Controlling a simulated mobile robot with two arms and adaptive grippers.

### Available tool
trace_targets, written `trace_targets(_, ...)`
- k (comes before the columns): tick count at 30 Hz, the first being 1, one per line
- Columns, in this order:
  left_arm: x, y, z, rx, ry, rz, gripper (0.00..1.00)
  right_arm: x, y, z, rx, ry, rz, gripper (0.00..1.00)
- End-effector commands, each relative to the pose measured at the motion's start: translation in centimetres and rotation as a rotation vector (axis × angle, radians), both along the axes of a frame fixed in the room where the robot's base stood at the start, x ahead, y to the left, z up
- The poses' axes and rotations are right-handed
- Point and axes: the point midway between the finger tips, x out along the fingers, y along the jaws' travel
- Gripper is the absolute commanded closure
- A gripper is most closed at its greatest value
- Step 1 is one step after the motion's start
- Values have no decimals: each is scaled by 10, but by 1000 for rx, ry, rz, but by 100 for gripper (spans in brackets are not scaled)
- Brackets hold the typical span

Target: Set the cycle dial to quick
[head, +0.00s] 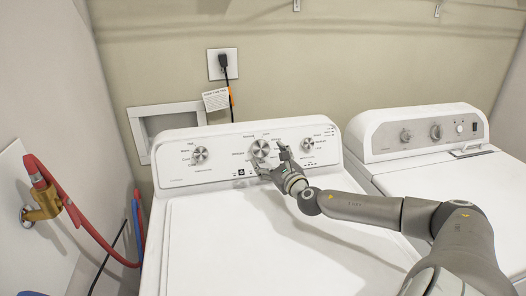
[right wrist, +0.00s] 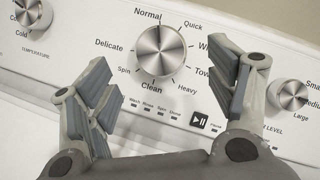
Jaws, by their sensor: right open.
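The cycle dial (head: 261,149) is the round silver knob in the middle of the left machine's panel. In the right wrist view the dial (right wrist: 160,52) is ringed by labels including Normal, Quick, Heavy, Clean, Spin and Delicate. Normal is above it and Quick is at its upper right; I cannot read its exact setting. My right gripper (head: 269,159) is open in front of the dial. In the right wrist view its fingers (right wrist: 163,78) stand left and right of the dial, apart from each other, with nothing held. My left gripper is out of view.
The temperature knob (head: 199,155) and load level knob (head: 307,144) flank the dial. A play/pause button (right wrist: 199,121) is below it. A second machine (head: 417,132) stands right; red hoses (head: 75,213) hang left.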

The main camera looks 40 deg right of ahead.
Motion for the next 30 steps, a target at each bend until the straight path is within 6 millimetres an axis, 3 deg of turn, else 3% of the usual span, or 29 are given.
trace_targets(12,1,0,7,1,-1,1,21,40,-12,1,1,-1,-2,22)
trace_targets(25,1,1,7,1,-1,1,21,47,-13,0,-1,2,1,22)
trace_targets(30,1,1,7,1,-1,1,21,47,-13,0,-1,2,1,42)
